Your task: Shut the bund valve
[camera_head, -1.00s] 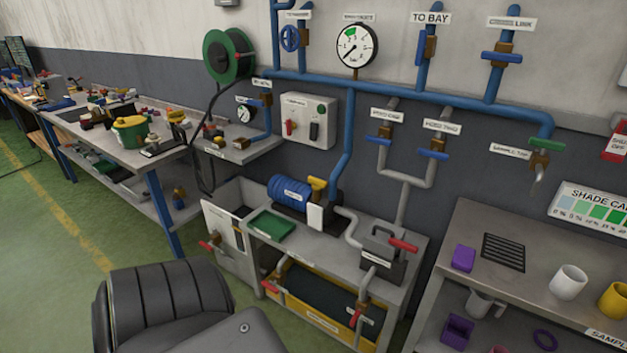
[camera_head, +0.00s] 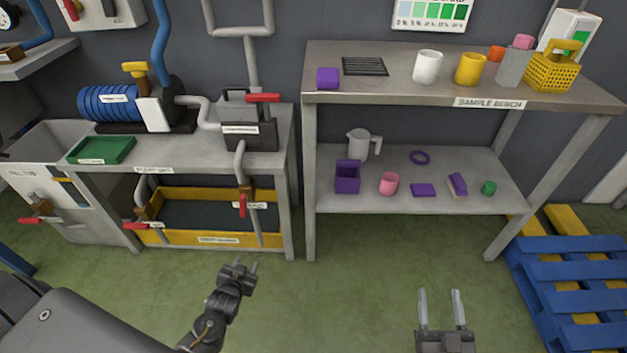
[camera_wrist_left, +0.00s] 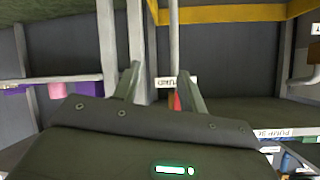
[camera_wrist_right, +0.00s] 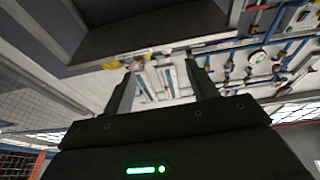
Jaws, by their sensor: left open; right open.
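A yellow-rimmed bund tray (camera_head: 215,240) sits on the lower level of the grey pump bench at the left. A valve with a red lever (camera_head: 137,226) is at the tray's front left corner. A second red-lever valve (camera_head: 242,205) hangs on a pipe inside the tray at the right, and a third (camera_head: 38,220) is on the grey tank at far left. The small labels are too blurred to read surely. My left gripper (camera_head: 246,266) is open and empty, in front of the bench's right leg. My right gripper (camera_head: 441,295) is open and empty, in front of the sample bench.
The sample bench (camera_head: 390,90) stands right of the pump bench, with cups and a yellow basket (camera_head: 553,72) on top. A blue pallet (camera_head: 570,265) lies at the right. A black box with a red lever (camera_head: 262,97) is on the pump bench. The green floor between is clear.

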